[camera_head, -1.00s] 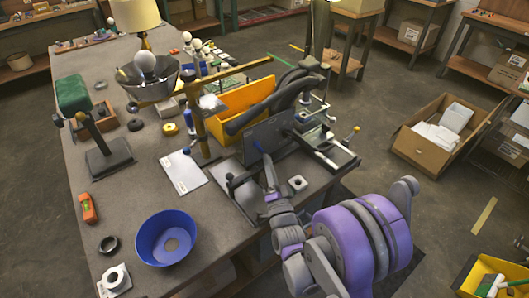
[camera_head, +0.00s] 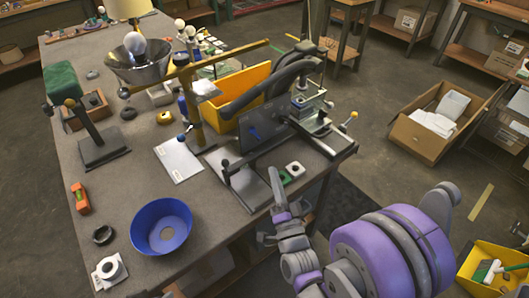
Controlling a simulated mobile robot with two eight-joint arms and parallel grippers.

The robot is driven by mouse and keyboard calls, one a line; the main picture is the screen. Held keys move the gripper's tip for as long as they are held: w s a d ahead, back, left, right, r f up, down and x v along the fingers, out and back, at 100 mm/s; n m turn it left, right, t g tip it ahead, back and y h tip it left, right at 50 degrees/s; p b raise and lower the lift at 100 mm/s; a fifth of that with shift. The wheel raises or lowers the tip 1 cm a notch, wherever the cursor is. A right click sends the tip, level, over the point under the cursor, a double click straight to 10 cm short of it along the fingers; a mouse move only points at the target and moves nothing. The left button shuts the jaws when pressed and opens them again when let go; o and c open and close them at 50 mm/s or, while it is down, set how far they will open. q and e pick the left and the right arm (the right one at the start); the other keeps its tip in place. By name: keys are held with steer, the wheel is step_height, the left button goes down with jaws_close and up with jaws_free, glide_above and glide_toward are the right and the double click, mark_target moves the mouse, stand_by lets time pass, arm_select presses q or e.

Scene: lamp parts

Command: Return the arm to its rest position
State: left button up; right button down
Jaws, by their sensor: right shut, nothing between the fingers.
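My right arm, purple and grey, comes in from the bottom right. Its gripper (camera_head: 275,188) is shut and empty at the right front edge of the workbench (camera_head: 115,185), in front of the dark upright plate (camera_head: 262,128). A brass lamp stand (camera_head: 190,95) with a long arm stands at the bench's middle. A metal bowl shade (camera_head: 150,70) holds a white bulb (camera_head: 135,44). My left gripper is not in view.
A blue bowl (camera_head: 161,226) and an orange level (camera_head: 80,198) lie at the bench's near left. A yellow bin (camera_head: 240,88) stands behind the dark plate. A cardboard box (camera_head: 410,140) and a yellow tray (camera_head: 505,260) are on the floor at right. Open floor lies between.

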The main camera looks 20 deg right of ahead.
steer(key=s+f+n+g+y+p, duration=0.1)
steer(key=s+f+n+g+p, duration=0.1)
steer(key=s+n+g+p, duration=0.5)
steer(key=s+n+g, duration=0.5)
steer(key=s+g, duration=0.4)
steer(key=shift+d, duration=0.1)
stand_by(0.5)
